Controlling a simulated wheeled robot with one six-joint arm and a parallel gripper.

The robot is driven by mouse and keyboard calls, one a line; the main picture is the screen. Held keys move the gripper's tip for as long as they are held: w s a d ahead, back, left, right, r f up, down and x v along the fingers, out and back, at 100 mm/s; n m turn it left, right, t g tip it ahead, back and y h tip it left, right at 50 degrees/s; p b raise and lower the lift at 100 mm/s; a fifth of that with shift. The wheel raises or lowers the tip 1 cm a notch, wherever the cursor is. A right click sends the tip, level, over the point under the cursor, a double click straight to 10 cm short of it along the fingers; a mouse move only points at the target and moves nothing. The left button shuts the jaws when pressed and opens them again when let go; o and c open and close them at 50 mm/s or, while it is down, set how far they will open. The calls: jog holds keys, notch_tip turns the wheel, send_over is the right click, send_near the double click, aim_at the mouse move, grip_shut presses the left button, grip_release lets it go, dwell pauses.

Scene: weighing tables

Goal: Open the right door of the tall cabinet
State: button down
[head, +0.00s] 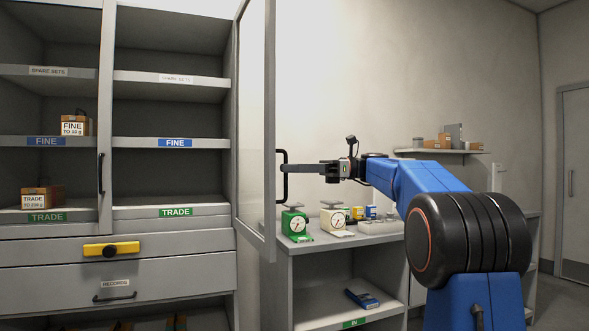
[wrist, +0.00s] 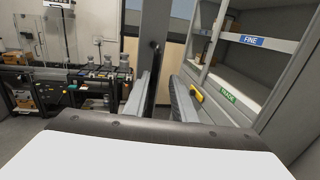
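The tall cabinet (head: 170,232) stands at the left in the head view. Its right door (head: 243,120) is swung wide open, seen nearly edge-on, and the right-hand shelves are exposed. The door's black handle (head: 283,175) is a bracket on the door's right side. My gripper (head: 288,169) reaches it from the right. In the wrist view, my gripper's fingers (wrist: 162,100) stand apart with the dark handle bar (wrist: 154,72) between them, nearer the left finger, and a gap shows beside it. Contact is unclear. The left door's handle (head: 101,172) is upright, and that door is closed.
A side counter (head: 335,240) right of the cabinet holds a green scale (head: 295,222), a white scale (head: 333,220) and small boxes, below the gripper. A wall shelf (head: 440,151) is behind my arm. The wrist view shows a bench (wrist: 65,72) with equipment at left.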

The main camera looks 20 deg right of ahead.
jog(key=shift+w+d+f, duration=0.3)
jog(key=shift+w+d, duration=0.2)
jog(key=c, duration=1.8)
grip_release()
jog(key=shift+w+f, duration=0.1)
jog(key=shift+c, duration=0.2)
jog(key=shift+a, duration=0.1)
